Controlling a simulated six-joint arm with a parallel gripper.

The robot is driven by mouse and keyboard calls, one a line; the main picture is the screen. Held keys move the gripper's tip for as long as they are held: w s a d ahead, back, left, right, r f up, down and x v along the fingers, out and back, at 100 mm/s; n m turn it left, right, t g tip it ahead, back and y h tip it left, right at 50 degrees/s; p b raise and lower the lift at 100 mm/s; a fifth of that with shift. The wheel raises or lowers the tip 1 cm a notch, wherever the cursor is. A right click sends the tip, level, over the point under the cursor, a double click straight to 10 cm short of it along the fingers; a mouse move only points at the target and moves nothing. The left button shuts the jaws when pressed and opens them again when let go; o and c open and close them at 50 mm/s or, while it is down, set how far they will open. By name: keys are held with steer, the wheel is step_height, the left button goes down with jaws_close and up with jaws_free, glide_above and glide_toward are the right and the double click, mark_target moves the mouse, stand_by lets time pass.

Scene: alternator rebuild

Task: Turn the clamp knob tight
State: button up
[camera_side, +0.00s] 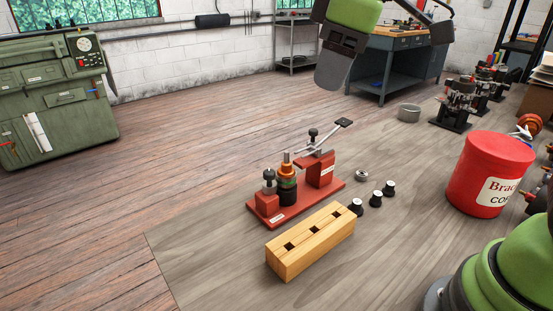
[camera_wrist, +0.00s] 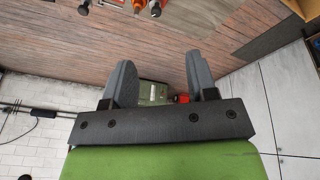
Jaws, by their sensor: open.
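A red clamp fixture (camera_side: 325,187) stands on the wooden surface in the middle of the side view. It carries a dark stacked part with an orange ring (camera_side: 287,184) and a metal lever (camera_side: 322,140). A black knob (camera_side: 268,175) tops the post at its left end, and another black knob (camera_side: 313,133) stands near the lever. I cannot tell which is the clamp knob. My gripper (camera_side: 331,80) is high above and behind the fixture, clear of it. In the wrist view my gripper (camera_wrist: 160,72) is open, with nothing between its fingers.
A wooden block with square holes (camera_side: 311,243) lies in front of the fixture. Several small parts, including a black-and-white knob (camera_side: 388,188), lie to its right. A red canister (camera_side: 489,175) stands further right. The floor left of the fixture is clear.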

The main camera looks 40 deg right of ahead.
steer(key=w+a+f+n+g, duration=0.1)
steer(key=w+f+n+g, duration=0.1)
steer(key=w+f, duration=0.5)
steer(key=n+g, duration=0.1)
steer(key=n, duration=0.1)
glide_toward(269, 172)
steer(key=shift+h, duration=0.3)
steer(key=f, duration=0.9)
steer(key=shift+w+a, duration=0.2)
steer(key=shift+c, duration=0.5)
steer(key=c, duration=0.8)
steer(key=shift+c, duration=0.2)
